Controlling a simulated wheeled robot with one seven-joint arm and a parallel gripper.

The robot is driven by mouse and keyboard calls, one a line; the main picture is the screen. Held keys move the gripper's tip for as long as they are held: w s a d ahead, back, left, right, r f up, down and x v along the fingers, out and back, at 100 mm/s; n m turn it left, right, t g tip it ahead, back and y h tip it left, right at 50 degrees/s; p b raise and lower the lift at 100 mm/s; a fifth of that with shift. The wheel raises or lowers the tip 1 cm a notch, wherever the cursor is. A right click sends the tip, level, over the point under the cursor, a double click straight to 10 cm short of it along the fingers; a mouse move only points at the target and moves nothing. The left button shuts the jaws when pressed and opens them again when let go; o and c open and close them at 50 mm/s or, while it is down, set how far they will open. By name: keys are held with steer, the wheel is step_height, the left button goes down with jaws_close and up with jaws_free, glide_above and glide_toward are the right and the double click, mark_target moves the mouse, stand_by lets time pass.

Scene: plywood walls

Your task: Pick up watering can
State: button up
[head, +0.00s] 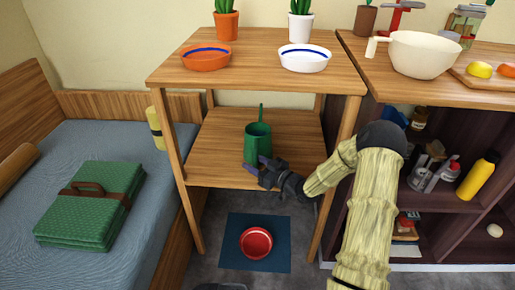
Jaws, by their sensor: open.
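The watering can (258,143) looks like a green container with a thin upright green part rising above its rim. It stands upright on the lower shelf (222,152) of a wooden two-tier stand. My gripper (256,166) is at the front edge of this shelf, just in front of and below the can's base in the head view. Its dark fingers are apart, with nothing seen between them. I cannot tell whether a finger touches the can. My arm reaches in from the lower right.
The stand's top (255,75) sits above the can, with an orange bowl (205,56) and a white bowl (304,58). Its front legs flank the shelf. A red bowl (256,243) lies on a blue mat (232,262) below. A bed (110,140) is left, a dark cabinet (455,215) right.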

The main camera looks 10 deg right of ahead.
jaws_close()
steer(key=shift+d, duration=0.15)
stand_by(0.4)
stand_by(0.9)
steer(key=shift+a+r, duration=0.1)
steer(key=shift+a, duration=0.1)
